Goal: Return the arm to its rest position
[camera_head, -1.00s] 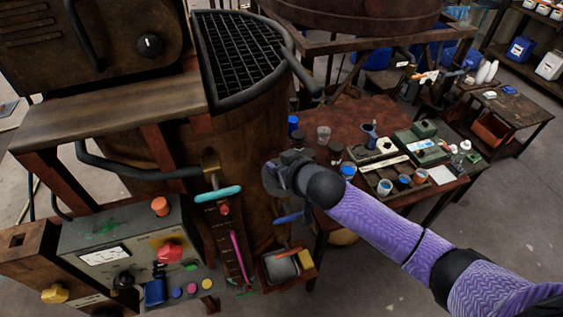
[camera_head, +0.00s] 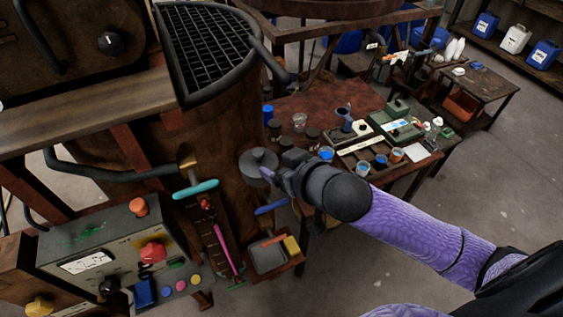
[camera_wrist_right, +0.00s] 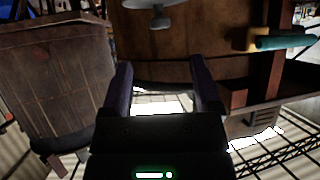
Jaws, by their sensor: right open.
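My right arm comes in from the lower right in the head view. Its gripper (camera_head: 270,175) is beside the rusty brown vat (camera_head: 222,140), near a round grey fitting (camera_head: 258,162) on the vat's side. In the wrist view the two dark purple fingers of the right gripper (camera_wrist_right: 161,68) stand apart with nothing between them. A grey fitting (camera_wrist_right: 158,18) shows beyond them at the top, clear of the fingertips. My left gripper is in neither view.
A control box (camera_head: 105,245) with buttons stands at lower left. A cyan-handled valve (camera_head: 195,189) is on the vat. A cluttered worktable (camera_head: 290,103) stands behind my right arm. Open floor (camera_head: 500,180) lies to the right.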

